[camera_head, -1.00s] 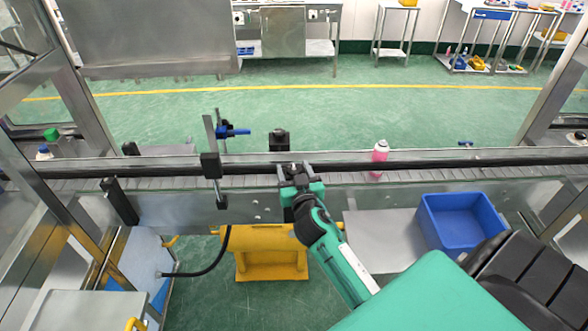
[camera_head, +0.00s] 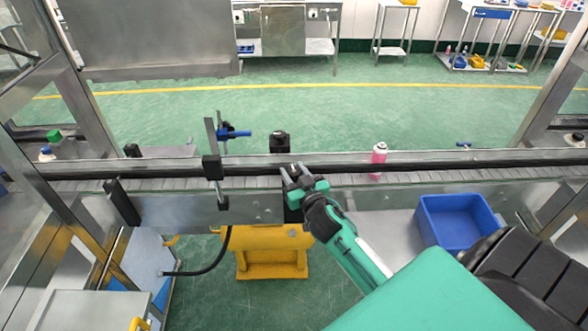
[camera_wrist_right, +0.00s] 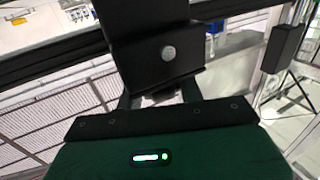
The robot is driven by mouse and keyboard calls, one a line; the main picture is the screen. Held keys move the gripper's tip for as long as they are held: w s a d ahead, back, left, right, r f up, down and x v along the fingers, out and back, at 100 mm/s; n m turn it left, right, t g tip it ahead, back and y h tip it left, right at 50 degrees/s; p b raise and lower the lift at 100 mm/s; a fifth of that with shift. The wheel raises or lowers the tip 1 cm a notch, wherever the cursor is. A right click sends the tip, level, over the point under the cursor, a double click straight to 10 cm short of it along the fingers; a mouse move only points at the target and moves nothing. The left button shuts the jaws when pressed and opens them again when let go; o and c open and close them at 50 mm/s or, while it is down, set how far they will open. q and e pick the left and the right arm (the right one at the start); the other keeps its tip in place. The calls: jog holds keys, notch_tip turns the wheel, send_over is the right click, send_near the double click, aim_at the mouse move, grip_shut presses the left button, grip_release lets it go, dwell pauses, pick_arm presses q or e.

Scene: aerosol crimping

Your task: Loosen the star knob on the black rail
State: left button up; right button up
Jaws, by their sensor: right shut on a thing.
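My right gripper (camera_head: 293,174) is at the black rail (camera_head: 350,167), in front of a black clamp block (camera_head: 280,142). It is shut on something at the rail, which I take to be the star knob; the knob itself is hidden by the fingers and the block. In the right wrist view the black block (camera_wrist_right: 150,55) with a round silver bolt head fills the top middle, and the fingers (camera_wrist_right: 160,97) reach under its lower edge. My left gripper is not in view.
A pink can (camera_head: 378,161) stands on the conveyor to the right. A vertical post with a blue-handled clamp (camera_head: 232,132) stands left of the gripper. A blue bin (camera_head: 428,222) is at the lower right, and a yellow stand (camera_head: 270,262) is below.

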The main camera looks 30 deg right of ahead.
jog(key=n+y+p, duration=0.1)
jog(key=n+y, duration=0.2)
jog(key=y, duration=0.2)
jog(key=shift+d+r+p, duration=0.1)
jog(key=shift+p, duration=0.3)
jog(key=shift+n+y, duration=0.9)
jog(key=shift+y, duration=0.3)
jog(key=shift+n+g+y, duration=0.6)
jog(key=shift+n+y, duration=0.1)
jog(key=shift+y, duration=0.4)
jog(key=shift+f+n+g+y+b, duration=0.2)
jog(key=shift+n+g+y+b, duration=0.25)
jog(key=shift+n+y, duration=0.45)
jog(key=n+g+y+b, duration=0.2)
jog(key=y, duration=0.1)
jog(key=shift+f, duration=0.1)
jog(key=n+g+y+b, duration=0.3)
jog(key=shift+g, duration=0.35)
jog(key=shift+n+g+y+b, duration=0.5)
jog(key=shift+g+y+b, duration=0.1)
jog(key=shift+r, duration=0.2)
